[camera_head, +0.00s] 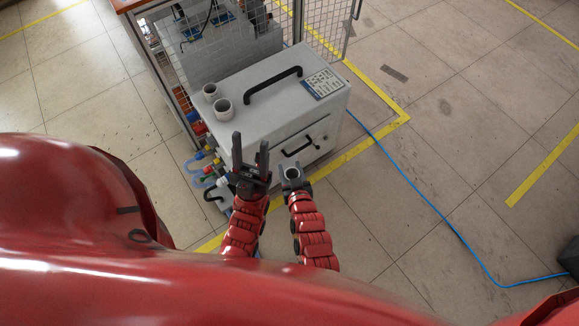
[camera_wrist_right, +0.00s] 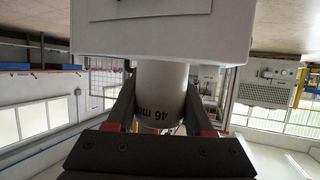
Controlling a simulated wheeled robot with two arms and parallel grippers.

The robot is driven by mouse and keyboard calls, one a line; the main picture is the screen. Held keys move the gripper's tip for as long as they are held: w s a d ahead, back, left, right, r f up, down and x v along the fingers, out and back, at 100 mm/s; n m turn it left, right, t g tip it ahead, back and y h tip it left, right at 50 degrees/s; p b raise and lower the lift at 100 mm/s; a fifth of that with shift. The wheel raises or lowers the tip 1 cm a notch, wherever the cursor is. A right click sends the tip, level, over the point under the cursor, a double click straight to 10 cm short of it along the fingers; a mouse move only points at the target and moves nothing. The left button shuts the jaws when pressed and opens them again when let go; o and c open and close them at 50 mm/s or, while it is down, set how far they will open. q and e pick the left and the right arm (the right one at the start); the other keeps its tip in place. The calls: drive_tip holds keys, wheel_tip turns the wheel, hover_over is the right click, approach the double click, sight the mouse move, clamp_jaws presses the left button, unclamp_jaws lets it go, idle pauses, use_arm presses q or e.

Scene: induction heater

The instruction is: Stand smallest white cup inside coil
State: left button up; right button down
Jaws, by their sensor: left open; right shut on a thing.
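My right gripper (camera_head: 293,170) is shut on a small white cup (camera_head: 292,174), held upright with its open top showing, in front of the grey cabinet. In the right wrist view the cup (camera_wrist_right: 162,88) sits between the two fingers, with black print reading "46 m..."; the rest is cut off. Two other white cups, a smaller-looking one (camera_head: 210,91) and a larger one (camera_head: 223,108), stand on the cabinet's top at the left. My left gripper (camera_head: 250,152) is open and empty, fingers pointing up the picture, left of the right gripper. I cannot make out the coil.
The grey cabinet (camera_head: 270,112) has a black handle (camera_head: 273,84) on top, a label plate (camera_head: 323,84) and front handles. Coloured hose fittings (camera_head: 206,160) line its left side. A mesh fence (camera_head: 314,26) stands behind. A blue cable (camera_head: 440,214) crosses the open floor at right.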

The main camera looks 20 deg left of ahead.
drive_tip(key=shift+r+p, duration=1.6)
drive_tip(key=shift+r, duration=0.9)
